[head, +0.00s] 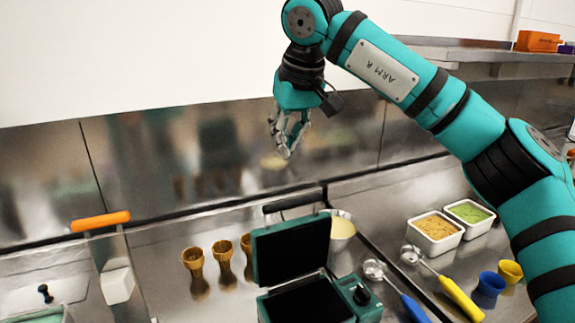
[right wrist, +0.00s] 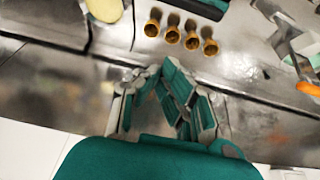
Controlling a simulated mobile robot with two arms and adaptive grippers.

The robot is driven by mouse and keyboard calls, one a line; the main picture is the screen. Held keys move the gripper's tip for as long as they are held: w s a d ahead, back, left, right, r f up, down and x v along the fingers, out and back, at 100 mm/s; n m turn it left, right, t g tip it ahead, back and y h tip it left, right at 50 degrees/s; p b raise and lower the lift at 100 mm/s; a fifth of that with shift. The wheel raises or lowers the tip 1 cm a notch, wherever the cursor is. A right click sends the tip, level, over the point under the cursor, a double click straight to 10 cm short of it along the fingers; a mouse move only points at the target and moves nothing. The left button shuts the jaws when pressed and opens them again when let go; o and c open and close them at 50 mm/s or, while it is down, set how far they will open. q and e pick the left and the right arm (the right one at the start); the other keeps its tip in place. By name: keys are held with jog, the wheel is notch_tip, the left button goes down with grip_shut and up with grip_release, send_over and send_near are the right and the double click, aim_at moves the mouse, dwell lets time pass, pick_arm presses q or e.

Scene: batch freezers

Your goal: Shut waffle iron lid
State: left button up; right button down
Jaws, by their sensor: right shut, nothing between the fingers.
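The waffle iron (head: 305,300) stands open on the steel counter at the lower middle of the head view. Its teal-framed lid (head: 290,248) is raised, with a dark handle (head: 292,204) at the top edge. Part of the teal iron also shows at the top of the right wrist view (right wrist: 205,6). My right gripper (head: 287,150) is up behind and above the lid, apart from it, in front of the steel back wall. Its fingers (right wrist: 172,70) are shut with nothing between them. My left gripper is not in view.
Several waffle cones (head: 223,255) stand left of the iron. A pale bowl (head: 342,226) sits behind it. Right are a blue-handled scoop (head: 412,307), a yellow-handled scoop (head: 460,297), cups (head: 489,285) and two topping tubs (head: 435,232). An orange-handled tool (head: 100,221) is left.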

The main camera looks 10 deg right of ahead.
notch_tip(320, 180, down, 8)
jog(key=s+p, duration=0.1)
jog(key=p, duration=0.1)
jog(key=shift+f+p, duration=0.15)
jog(key=shift+p, duration=0.15)
dwell(0.4)
